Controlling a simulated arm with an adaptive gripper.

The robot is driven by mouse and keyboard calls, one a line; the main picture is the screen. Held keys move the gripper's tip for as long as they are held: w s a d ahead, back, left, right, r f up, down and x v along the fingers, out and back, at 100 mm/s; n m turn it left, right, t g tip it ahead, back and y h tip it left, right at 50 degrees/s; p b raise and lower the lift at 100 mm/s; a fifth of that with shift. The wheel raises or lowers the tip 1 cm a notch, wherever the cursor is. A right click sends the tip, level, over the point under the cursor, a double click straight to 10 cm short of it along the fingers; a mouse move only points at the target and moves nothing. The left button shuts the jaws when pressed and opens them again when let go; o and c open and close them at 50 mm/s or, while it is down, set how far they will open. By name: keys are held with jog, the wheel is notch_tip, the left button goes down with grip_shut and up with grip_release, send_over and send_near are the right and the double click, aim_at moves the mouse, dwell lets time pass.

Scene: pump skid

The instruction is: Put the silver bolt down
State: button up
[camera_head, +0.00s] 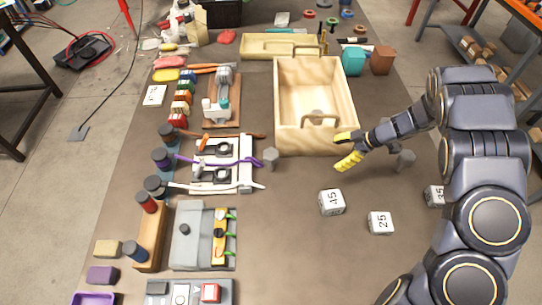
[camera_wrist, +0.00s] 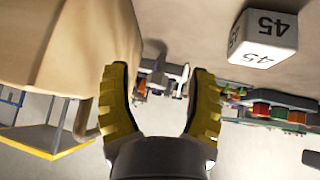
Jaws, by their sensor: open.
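Two grey, silver-looking bolts stand on the bench in the head view. One bolt (camera_head: 270,158) is left of my gripper, by the end of the purple cable. The other bolt (camera_head: 405,158) is to the right, beside my wrist. I cannot tell which one the task means. My gripper (camera_head: 346,150) is open and points left, just off the front right corner of the wooden bin. In the wrist view its yellow fingers (camera_wrist: 160,78) are spread with nothing held between them. A small grey shape shows beyond them, too small to identify.
The wooden bin (camera_head: 280,112) is close beside my gripper. Cubes marked 45 (camera_head: 331,202) and 25 (camera_head: 380,222) lie in front. A cable fixture (camera_head: 225,160) and a grey block fixture (camera_head: 190,240) fill the left side.

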aim_at(271, 156)
jog(key=a+y, duration=0.2)
jog(key=a, duration=0.1)
jog(key=a+m+y, duration=0.1)
jog(key=a+y, duration=0.1)
jog(key=a, duration=0.2)
jog(key=a+y, duration=0.2)
jog(key=a, duration=0.2)
jog(key=shift+w+a+f, duration=0.1)
jog(key=shift+w+f, duration=0.3)
jog(key=x, duration=0.7)
jog(key=c, duration=0.8)
